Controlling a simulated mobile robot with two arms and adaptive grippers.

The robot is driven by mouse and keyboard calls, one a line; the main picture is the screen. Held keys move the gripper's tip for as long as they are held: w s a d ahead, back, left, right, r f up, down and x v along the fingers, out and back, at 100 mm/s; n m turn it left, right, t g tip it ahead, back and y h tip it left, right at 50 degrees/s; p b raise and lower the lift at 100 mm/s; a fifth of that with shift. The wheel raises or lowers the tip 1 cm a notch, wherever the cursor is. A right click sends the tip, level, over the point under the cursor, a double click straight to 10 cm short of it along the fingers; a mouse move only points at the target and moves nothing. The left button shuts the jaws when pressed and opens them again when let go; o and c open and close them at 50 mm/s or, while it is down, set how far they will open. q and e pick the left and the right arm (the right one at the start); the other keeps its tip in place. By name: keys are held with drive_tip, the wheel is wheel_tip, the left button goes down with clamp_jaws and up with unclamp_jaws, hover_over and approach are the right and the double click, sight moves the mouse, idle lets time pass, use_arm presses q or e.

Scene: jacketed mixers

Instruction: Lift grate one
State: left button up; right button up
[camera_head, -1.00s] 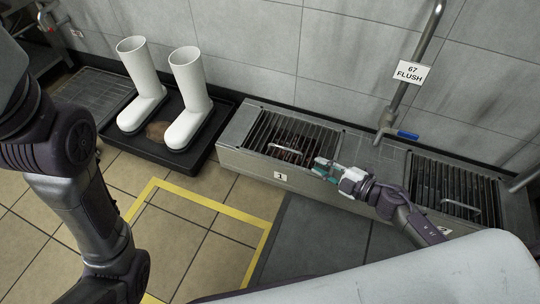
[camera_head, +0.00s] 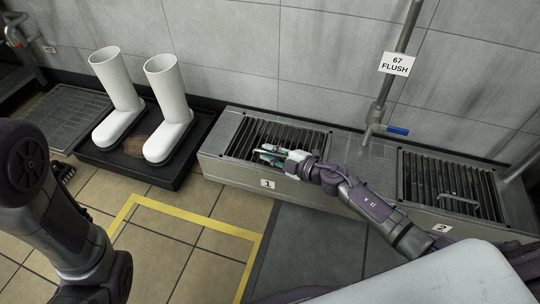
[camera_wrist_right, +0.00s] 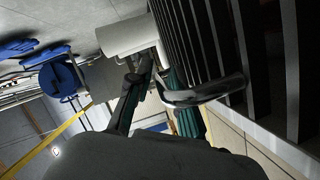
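Grate one (camera_head: 292,136) is the dark slatted grate at the left of the metal bench, above the label 1 (camera_head: 267,184). It lies flat in its frame. My right gripper (camera_head: 268,153) is over its front part, with the teal-padded fingers apart. In the right wrist view the gripper (camera_wrist_right: 160,100) is at the grate's shiny curved handle (camera_wrist_right: 208,92), which crosses in front of one teal finger. I cannot tell whether they touch. The slats (camera_wrist_right: 220,40) rise close beside it. My left arm shows at the left, but its gripper is not in view.
Grate two (camera_head: 450,187) with its handle lies at the right of the bench. A pipe with a blue-handled tap (camera_head: 397,130) and a sign 67 FLUSH (camera_head: 397,63) stands between them. White boots (camera_head: 168,110) stand in a black tray (camera_head: 125,157) at left.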

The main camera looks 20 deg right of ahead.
clamp_jaws()
idle(0.4)
